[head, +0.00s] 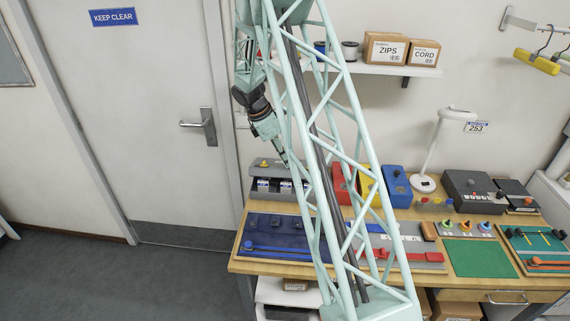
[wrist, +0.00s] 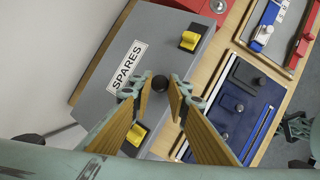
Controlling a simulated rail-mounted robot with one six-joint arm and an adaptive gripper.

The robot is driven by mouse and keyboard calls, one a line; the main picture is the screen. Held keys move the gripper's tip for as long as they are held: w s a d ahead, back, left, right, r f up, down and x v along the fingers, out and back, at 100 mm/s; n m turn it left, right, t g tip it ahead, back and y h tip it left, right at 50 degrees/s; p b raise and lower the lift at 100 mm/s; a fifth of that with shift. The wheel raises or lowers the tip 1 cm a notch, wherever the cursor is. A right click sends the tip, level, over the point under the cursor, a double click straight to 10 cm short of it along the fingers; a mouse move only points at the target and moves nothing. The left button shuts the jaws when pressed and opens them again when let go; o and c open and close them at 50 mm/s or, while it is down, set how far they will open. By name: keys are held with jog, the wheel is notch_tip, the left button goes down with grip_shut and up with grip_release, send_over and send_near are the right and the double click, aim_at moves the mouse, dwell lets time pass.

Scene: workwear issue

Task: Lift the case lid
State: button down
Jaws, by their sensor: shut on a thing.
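A grey case with a white SPARES label (wrist: 126,66) fills the middle of the wrist view. In the head view the case (head: 262,176) stands at the left back of the wooden bench, partly hidden by my arm. Two yellow latches, an upper one (wrist: 190,40) and a lower one (wrist: 136,133), sit along its edge. A black round knob (wrist: 160,84) shows between my fingertips. My gripper (wrist: 161,98) is shut on this knob, with a tan-padded finger on each side. I see no clear gap under the lid. In the head view the fingertips are hard to make out.
A navy tray with a blue bar (head: 262,247) lies in front of the case. Red, yellow and blue boxes, the blue one (head: 397,188) rightmost, stand right of it. A lamp (head: 425,183) stands farther right. A shelf (head: 385,69) hangs above the bench.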

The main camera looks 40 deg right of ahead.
jog(key=shift+w+d+r, duration=0.1)
jog(key=shift+w+d, duration=0.1)
jog(key=shift+w, duration=0.15)
jog(key=c, duration=2.5)
grip_release()
jog(key=shift+w+f, duration=0.15)
jog(key=shift+f, duration=0.05)
jog(key=shift+r, duration=0.1)
jog(key=shift+d, duration=0.1)
jog(key=shift+r, duration=0.2)
jog(key=v, duration=1.1)
jog(key=shift+r, duration=0.25)
